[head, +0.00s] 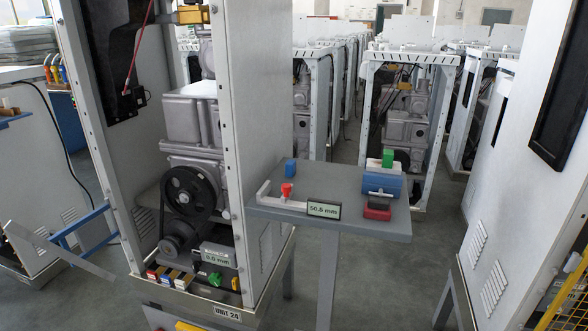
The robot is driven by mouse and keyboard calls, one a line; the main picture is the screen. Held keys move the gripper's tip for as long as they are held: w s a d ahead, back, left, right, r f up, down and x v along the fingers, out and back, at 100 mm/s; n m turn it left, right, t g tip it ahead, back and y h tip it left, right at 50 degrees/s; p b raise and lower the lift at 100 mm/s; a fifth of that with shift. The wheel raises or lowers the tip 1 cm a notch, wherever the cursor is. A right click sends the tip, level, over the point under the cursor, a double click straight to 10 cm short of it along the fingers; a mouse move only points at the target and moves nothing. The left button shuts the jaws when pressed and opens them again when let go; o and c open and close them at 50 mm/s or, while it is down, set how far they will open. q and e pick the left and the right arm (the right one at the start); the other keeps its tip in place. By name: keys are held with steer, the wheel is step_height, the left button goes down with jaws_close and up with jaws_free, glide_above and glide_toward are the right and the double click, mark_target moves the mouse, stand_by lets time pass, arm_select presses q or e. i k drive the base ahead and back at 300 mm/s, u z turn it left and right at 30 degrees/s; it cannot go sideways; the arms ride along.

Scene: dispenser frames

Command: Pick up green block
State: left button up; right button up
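A small green block (388,158) stands upright at the right part of the grey table (345,222). It appears to rest on or just behind a blue cylinder-like piece (383,181); I cannot tell which. Another green piece (215,279) sits low inside the open cabinet marked UNIT 24, beside a 0.6 mm display. Neither of my grippers shows in the head view.
The table also holds a blue block (291,168), a gauge with a red knob (287,190), a 50.8 mm display (324,209) and a red and black piece (377,208). The open cabinet (247,150) stands left; a white cabinet (530,170) stands right.

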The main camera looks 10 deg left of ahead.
mark_target(388, 156)
steer(key=k, duration=0.25)
steer(key=z, duration=1.1)
steer(key=i, duration=1.25)
steer(key=u, duration=0.3)
